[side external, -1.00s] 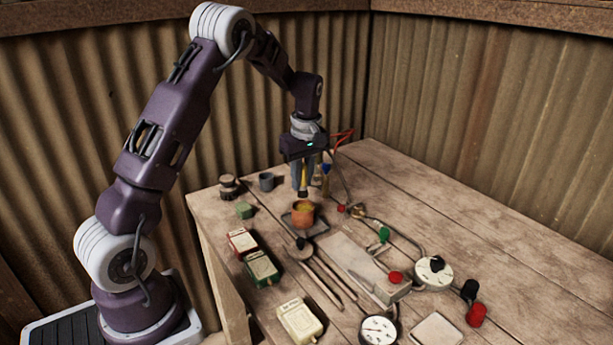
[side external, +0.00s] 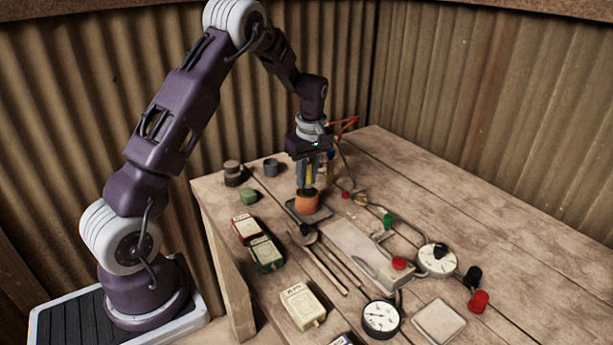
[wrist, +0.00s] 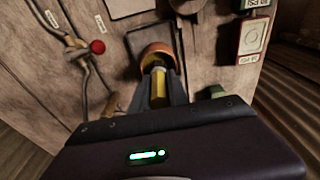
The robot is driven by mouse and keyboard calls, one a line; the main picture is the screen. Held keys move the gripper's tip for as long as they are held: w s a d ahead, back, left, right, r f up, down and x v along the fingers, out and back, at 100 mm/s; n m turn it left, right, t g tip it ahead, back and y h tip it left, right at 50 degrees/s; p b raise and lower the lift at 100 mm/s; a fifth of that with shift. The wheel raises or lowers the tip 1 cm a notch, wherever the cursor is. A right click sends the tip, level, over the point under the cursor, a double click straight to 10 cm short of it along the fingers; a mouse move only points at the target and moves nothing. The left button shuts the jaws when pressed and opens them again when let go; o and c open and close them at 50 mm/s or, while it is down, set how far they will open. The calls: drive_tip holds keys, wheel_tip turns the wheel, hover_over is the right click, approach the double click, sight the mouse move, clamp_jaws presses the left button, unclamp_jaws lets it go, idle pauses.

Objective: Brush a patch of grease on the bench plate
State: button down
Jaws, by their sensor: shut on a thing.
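My gripper (side external: 306,186) is shut on a brush with a yellow handle (wrist: 158,92) and points straight down. The brush's lower end is inside an orange pot (side external: 307,203), so its bristles are hidden. The pot also shows in the wrist view (wrist: 155,49), directly ahead of my fingers. The pot stands on a dark tray (side external: 324,214). A pale, flat plate (side external: 350,240), likely the bench plate, lies on the bench just in front of the tray in the side view. I cannot make out a grease patch on it.
Red (side external: 246,228), green (side external: 266,253) and cream (side external: 302,306) boxes stand along the near-left edge. Long-handled tools (side external: 325,262) lie beside the plate. The bench's far right is clear.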

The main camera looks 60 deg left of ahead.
drive_tip(key=shift+f, duration=0.65)
idle(1.1)
drive_tip(key=shift+r, duration=3.6)
